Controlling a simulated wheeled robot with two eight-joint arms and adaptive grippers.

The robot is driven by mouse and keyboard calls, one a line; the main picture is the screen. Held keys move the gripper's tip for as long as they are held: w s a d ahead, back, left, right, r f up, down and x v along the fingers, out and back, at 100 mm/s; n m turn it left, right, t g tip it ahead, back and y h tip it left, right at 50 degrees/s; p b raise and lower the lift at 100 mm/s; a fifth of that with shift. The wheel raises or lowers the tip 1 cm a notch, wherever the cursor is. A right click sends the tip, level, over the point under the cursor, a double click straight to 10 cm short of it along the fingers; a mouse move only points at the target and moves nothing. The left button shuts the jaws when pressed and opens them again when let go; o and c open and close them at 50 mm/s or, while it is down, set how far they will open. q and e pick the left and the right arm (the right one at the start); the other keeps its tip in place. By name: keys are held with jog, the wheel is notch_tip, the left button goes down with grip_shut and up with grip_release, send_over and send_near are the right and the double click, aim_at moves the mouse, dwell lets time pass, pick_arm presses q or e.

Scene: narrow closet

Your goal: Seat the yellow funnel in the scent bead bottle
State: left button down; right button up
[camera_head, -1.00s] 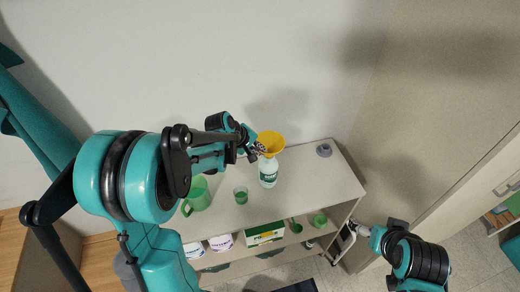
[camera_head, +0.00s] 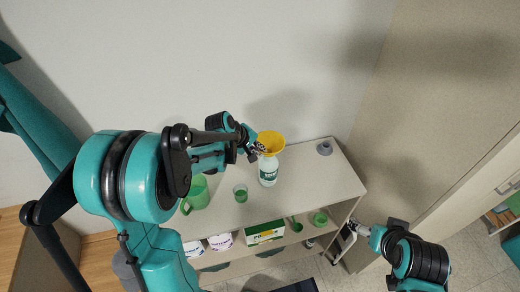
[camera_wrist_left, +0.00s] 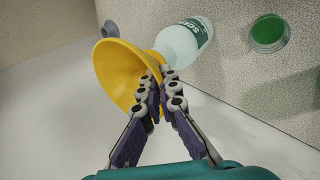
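The yellow funnel (camera_head: 271,141) is at the mouth of the white scent bead bottle (camera_head: 268,172), which stands upright on the shelf top. In the left wrist view the funnel (camera_wrist_left: 118,72) has its wide cone toward the left, and the bottle (camera_wrist_left: 183,42) lies just beyond its narrow end. My left gripper (camera_head: 260,148) is closed at the narrow part of the funnel, its fingertips (camera_wrist_left: 160,88) close together there. The fingers hide the spout, so I cannot tell whether it is inside the bottle neck. My right gripper (camera_head: 355,228) is low by the shelf's right end, too small to read.
A green cup (camera_head: 241,194) and a green pitcher (camera_head: 196,194) stand left of the bottle. A grey round object (camera_head: 324,148) is at the back right of the shelf top (camera_head: 318,185). A green-white box (camera_head: 265,233) and tubs (camera_head: 220,242) fill the lower shelf.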

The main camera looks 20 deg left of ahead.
pick_arm(q)
jog(key=shift+f, duration=0.2)
pick_arm(e)
jog(key=shift+f, duration=0.2)
pick_arm(q)
jog(key=c, duration=2.2)
grip_release()
jog(key=o, duration=0.6)
jog(key=shift+c, duration=0.2)
jog(key=shift+r, duration=0.15)
jog(key=v, duration=1.2)
pick_arm(e)
jog(key=shift+f, duration=0.1)
